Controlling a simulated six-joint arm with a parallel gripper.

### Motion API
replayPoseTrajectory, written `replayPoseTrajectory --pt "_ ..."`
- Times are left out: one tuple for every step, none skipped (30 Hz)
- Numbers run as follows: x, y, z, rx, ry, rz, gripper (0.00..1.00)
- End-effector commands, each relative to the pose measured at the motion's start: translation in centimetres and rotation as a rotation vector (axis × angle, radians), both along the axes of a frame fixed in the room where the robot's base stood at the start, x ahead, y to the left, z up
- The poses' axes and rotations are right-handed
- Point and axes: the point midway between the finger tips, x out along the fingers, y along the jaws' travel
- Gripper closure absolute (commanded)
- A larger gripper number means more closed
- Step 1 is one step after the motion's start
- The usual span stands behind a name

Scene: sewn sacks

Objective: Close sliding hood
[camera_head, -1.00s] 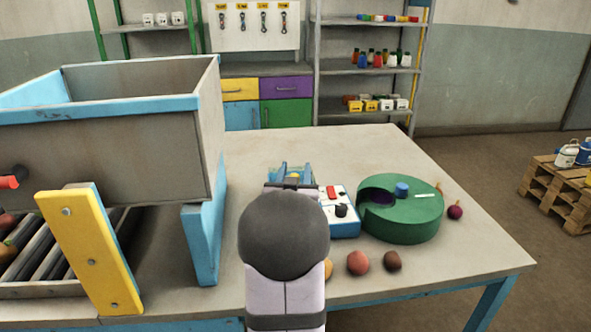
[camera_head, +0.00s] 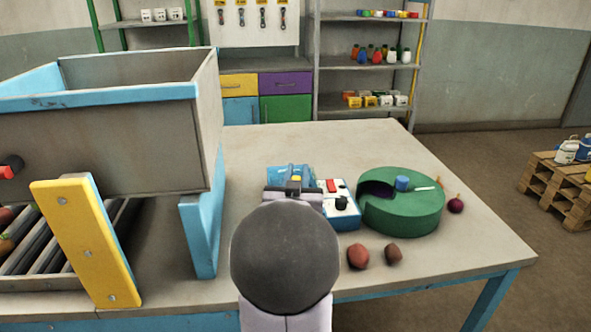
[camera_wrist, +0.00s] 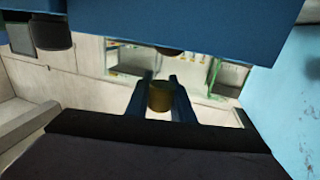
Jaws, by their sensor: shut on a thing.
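A blue device (camera_head: 345,222) with a white control panel, a red switch and a black knob stands on the table. A light blue part (camera_head: 285,172), possibly the sliding hood, shows just beyond my gripper (camera_head: 295,188). My gripper reaches forward over the table, largely hidden behind my grey wrist. In the wrist view my gripper (camera_wrist: 162,98) has its two dark fingers closed on either side of a short brass-coloured knob (camera_wrist: 160,97). A large blue surface (camera_wrist: 190,20) fills the top of that view. I cannot tell how far the hood is open.
A green round drum (camera_head: 400,215) with a blue knob stands right of the device. Two reddish-brown root vegetables (camera_head: 358,256) lie in front, and a purple one (camera_head: 455,205) lies right. A large grey bin (camera_head: 110,150) with blue edges stands left above rollers.

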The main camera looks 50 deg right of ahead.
Motion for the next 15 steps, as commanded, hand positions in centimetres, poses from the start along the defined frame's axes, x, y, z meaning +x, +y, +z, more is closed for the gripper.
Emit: replayPoseTrajectory --pt "-0.6 0.6 0.0 -0.005 -0.002 -0.001 1.0" --pt "-0.9 0.9 0.1 -0.005 -0.003 0.0 1.0" --pt "-1.2 1.2 0.1 -0.003 -0.002 0.0 1.0" --pt "-1.4 1.4 0.1 -0.004 -0.003 0.0 1.0" --pt "-1.6 1.6 0.1 -0.004 -0.003 0.0 1.0" --pt "-1.7 1.7 0.1 -0.003 -0.002 0.0 1.0" --pt "-1.8 1.8 0.1 -0.003 -0.002 0.0 1.0" --pt "-1.8 1.8 0.1 -0.003 -0.002 0.0 1.0" --pt "-1.9 1.9 0.1 -0.003 -0.002 0.0 1.0" --pt "-1.9 1.9 0.1 -0.003 -0.002 0.0 1.0" --pt "-1.9 1.9 0.1 -0.003 -0.002 0.0 1.0" --pt "-1.9 1.9 0.1 -0.003 -0.002 -0.001 1.0" --pt "-1.9 1.9 0.1 -0.002 -0.001 -0.001 1.0" --pt "-1.9 1.9 0.0 -0.002 -0.001 -0.001 1.0" --pt "-1.9 1.9 0.0 -0.002 -0.001 -0.001 1.0"
